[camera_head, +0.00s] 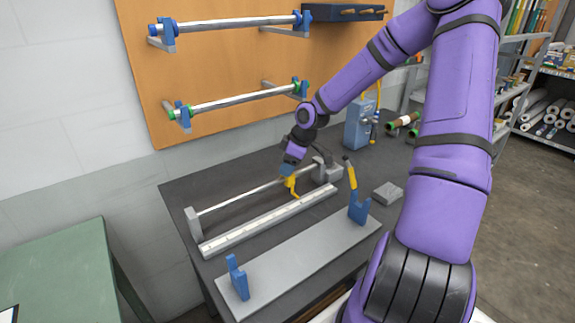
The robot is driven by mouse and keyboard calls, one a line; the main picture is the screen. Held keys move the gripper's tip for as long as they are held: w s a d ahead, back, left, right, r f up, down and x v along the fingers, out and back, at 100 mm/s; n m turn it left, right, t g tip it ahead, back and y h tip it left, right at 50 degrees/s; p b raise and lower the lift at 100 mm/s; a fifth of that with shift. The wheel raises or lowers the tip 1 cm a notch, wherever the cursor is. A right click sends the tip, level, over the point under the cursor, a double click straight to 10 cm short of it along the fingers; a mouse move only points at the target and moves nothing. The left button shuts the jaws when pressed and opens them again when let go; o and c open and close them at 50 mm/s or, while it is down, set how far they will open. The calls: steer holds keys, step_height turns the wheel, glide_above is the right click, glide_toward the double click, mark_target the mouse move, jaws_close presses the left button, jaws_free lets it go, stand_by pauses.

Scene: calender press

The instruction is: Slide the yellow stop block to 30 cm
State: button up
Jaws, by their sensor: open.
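The yellow stop block (295,187) shows as a small yellow shape on the thin metal rod (245,195), toward the rod's right end. Part of it hangs forward over the pale scale bar (268,222) that lies in front of the rod. The marks on the scale are too small to read. My gripper (290,172) is at the stop block, just above it and partly covering it. The gripper is open, and its fingers are hard to make out at this size. I cannot tell whether they touch the block.
Grey end posts (194,222) hold the rod. A grey plate with blue brackets (238,277) stands in front, and a yellow-handled tool (350,174) rises near the right bracket. A grey block (387,193) and a blue box (360,126) are to the right.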

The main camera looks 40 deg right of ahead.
steer(key=v, duration=1)
steer(key=shift+r, duration=0.3)
steer(key=s+a+r+m+g+h, duration=0.2)
steer(key=s+a+r+m+h, duration=0.3)
steer(key=s+a+r, duration=0.6)
steer(key=s+a+r+m+t+y, duration=0.1)
steer(key=s+a+r+m+t, duration=0.1)
steer(key=s, duration=0.5)
steer(key=s+a+r+m+t, duration=0.2)
steer(key=s+a+r, duration=0.2)
steer(key=s+r, duration=0.2)
steer(key=shift+s+a+y, duration=0.15)
steer(key=shift+s+y, duration=0.25)
steer(key=shift+s, duration=0.9)
